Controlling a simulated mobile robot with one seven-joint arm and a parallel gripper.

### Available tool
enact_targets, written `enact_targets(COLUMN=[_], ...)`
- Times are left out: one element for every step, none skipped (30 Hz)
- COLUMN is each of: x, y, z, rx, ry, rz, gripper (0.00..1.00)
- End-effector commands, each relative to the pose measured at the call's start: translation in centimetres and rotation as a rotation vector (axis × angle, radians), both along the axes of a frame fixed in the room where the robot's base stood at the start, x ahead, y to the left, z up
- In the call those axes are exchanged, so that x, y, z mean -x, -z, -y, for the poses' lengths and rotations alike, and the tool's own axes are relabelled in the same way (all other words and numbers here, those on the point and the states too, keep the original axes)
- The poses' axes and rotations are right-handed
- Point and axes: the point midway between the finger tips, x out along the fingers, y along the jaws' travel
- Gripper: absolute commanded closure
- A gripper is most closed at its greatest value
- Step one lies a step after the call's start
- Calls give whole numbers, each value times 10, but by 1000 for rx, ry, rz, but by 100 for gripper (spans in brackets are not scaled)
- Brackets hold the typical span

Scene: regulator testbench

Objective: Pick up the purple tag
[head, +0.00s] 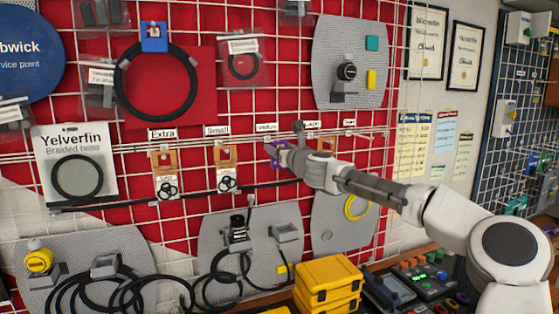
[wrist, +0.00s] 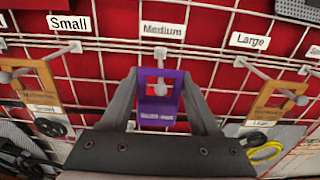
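The purple tag (wrist: 157,106) hangs upright on a peg under the "Medium" label (wrist: 163,31), with a window in its upper part and a pale printed strip below. In the head view only a purple part of it (head: 273,152) shows beside my gripper (head: 283,154). In the wrist view my gripper (wrist: 159,80) is open, its two fingers spread on the tag's left and right sides. The fingertips are very close to the tag's edges; I cannot tell whether they touch.
Brown tags hang on pegs to the left (wrist: 37,88) and right (wrist: 270,98), under "Small" and "Large". White grid wires run behind. In the head view, yellow boxes (head: 328,279) stand below and coiled black hoses hang at lower left.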

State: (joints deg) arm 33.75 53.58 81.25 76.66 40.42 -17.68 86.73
Motion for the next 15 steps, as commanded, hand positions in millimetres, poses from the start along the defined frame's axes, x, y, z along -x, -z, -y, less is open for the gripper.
enact_targets(x=[0,0,0,0,0,0,0,0,0,0,0,0,0,0,0], y=[0,0,0,0,0,0,0,0,0,0,0,0,0,-1,-1], z=[0,0,0,0,0,0,0,0,0,0,0,0,0,0,0], rx=[0,0,0,0,0,0,0,0,0,0,0,0,0,0,0], ry=[0,0,0,0,0,0,0,0,0,0,0,0,0,0,0], rz=[0,0,0,0,0,0,0,0,0,0,0,0,0,1,1], gripper=[53,58,66,71,76,84,89,92,92,92,92,92,92,92,92])
